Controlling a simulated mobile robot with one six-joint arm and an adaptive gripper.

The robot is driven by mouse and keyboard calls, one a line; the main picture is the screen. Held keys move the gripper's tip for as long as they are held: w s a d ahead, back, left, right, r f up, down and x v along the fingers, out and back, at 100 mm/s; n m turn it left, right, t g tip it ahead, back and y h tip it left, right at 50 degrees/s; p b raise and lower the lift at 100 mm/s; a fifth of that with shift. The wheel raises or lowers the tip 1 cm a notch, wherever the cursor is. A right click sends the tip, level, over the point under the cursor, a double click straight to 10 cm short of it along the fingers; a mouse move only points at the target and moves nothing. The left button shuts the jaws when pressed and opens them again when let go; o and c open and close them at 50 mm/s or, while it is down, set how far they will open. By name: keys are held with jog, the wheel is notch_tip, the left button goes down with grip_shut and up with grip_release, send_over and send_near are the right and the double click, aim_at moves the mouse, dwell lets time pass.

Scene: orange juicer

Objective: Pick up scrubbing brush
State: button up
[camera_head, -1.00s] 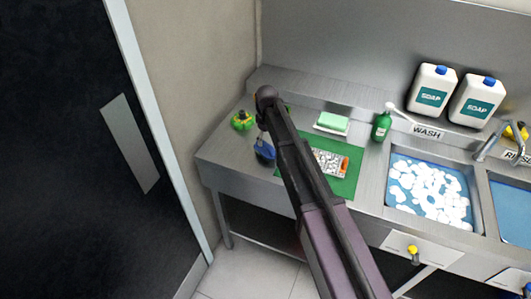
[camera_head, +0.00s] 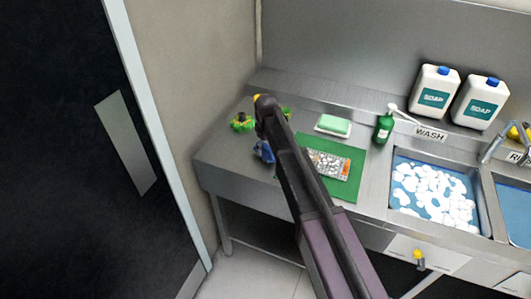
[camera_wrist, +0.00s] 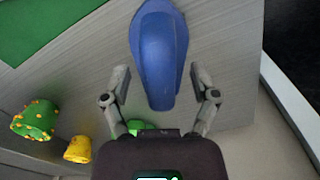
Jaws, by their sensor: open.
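A smooth, rounded blue object (camera_wrist: 160,50), which looks like the scrubbing brush, lies on the steel counter. In the wrist view it extends from the top edge down between the fingers of my gripper (camera_wrist: 160,75). The fingers are spread, one on each side, with gaps to the blue body. Its bristles do not show. In the head view the blue brush (camera_head: 264,151) is partly covered by my arm, and my fingers cannot be made out there.
Green-and-yellow items (camera_head: 242,123) lie left of my arm. A green mat (camera_head: 345,183) holds a flat grey-and-orange item (camera_head: 328,165). A green sponge (camera_head: 334,125), green bottle (camera_head: 384,127) and foamy sink (camera_head: 432,190) are to the right. A wall stands close on the left.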

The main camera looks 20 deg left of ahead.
aim_at(266, 145)
grip_shut()
jog(key=shift+r, duration=0.1)
dwell(0.4)
notch_tip(266, 145, up, 3)
jog(key=p, duration=0.3)
jog(key=shift+r+p, duration=0.2)
jog(key=shift+p, duration=0.1)
jog(key=s+d+r+p, duration=0.1)
jog(key=s+d, duration=0.7)
jog(key=s, duration=0.5)
jog(key=shift+s+r, duration=0.2)
jog(key=shift+s, duration=0.2)
